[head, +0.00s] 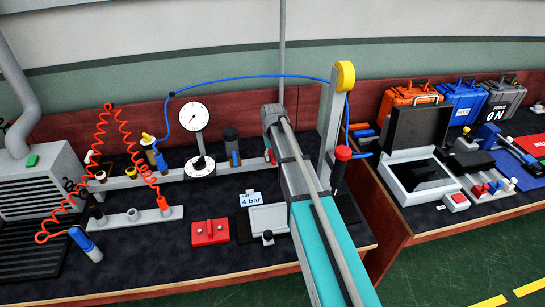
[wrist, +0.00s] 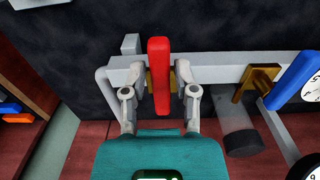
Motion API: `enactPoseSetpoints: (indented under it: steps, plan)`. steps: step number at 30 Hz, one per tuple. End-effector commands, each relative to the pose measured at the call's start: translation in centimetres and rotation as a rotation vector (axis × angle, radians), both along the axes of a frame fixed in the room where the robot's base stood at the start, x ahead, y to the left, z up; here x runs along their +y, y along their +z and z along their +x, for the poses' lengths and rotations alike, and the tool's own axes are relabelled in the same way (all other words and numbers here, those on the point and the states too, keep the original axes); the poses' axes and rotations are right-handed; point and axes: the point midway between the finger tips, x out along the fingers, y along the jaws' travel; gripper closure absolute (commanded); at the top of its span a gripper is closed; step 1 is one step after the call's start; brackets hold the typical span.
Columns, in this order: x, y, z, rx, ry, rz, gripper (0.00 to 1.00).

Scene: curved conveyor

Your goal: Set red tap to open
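In the wrist view the red tap (wrist: 159,62) shows as a long red handle, upright in the picture and crossing the grey rail, with a brass-coloured body partly hidden behind it. My gripper (wrist: 160,73) has one finger on each side of the handle. A gap shows on both sides, so it is open and not visibly touching the handle.
A blue tap (wrist: 293,82) on a brass body sits to the right on the same rail; it also shows in the head view (head: 235,159). A gauge (head: 194,116) and dark cylinder (head: 230,139) stand nearby. A red box (head: 210,232) lies in front.

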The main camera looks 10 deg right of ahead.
Motion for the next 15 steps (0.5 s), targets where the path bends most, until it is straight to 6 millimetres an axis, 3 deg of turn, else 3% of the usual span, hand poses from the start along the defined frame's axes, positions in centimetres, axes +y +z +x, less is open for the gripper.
enactPoseSetpoints:
  steps: [1, 4, 15]
  plan:
    - [0.01, 0.00, 0.00, 0.000, 0.000, 0.000, 0.81]
    - [0.01, 0.00, 0.00, 0.000, 0.000, 0.000, 0.99]
    - [-0.01, -0.01, 0.00, 0.000, -0.003, 0.000, 1.00]
